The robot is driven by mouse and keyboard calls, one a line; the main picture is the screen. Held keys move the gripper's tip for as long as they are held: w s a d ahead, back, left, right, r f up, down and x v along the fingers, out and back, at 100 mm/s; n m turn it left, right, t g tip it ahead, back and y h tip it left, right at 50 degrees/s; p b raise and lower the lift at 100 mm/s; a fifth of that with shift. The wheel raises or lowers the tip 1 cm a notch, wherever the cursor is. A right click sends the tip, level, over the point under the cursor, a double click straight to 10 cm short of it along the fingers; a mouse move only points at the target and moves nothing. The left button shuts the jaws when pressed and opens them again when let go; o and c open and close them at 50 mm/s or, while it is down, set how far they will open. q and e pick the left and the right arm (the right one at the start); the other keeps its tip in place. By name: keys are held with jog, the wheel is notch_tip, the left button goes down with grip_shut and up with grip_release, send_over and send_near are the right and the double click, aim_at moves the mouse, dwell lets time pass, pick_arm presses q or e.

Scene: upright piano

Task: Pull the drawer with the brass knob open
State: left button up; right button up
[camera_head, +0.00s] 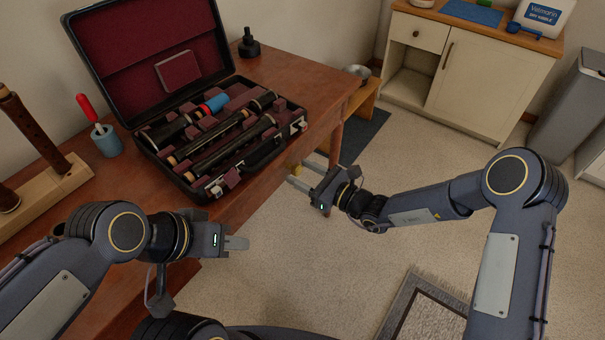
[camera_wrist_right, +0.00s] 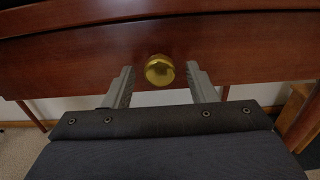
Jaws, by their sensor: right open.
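The brass knob (camera_wrist_right: 159,70) sits on the front of the reddish-brown wooden drawer (camera_wrist_right: 80,62) in the right wrist view. My right gripper (camera_wrist_right: 160,88) is open, with one finger on each side of the knob. Whether a finger touches the knob I cannot tell. The drawer front looks level with the table edge. My left gripper (camera_head: 236,243) is near the table's front edge, away from the knob; its finger gap is not clear from this angle.
An open black case (camera_head: 232,190) with dark instrument pieces stands on the table (camera_head: 308,80). A blue cup (camera_head: 106,141) with a red-handled tool and a wooden stand (camera_head: 50,205) are at the left. A cream cabinet (camera_head: 490,75) stands at the back. Open carpet (camera_head: 300,270) lies before the table.

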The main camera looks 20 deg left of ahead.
jog(key=shift+w+a, duration=0.1)
jog(key=shift+a, duration=0.15)
grip_shut()
jog(key=p+v, duration=0.3)
jog(key=v, duration=2)
jog(key=shift+d, duration=0.15)
grip_release()
jog(key=shift+r, duration=0.1)
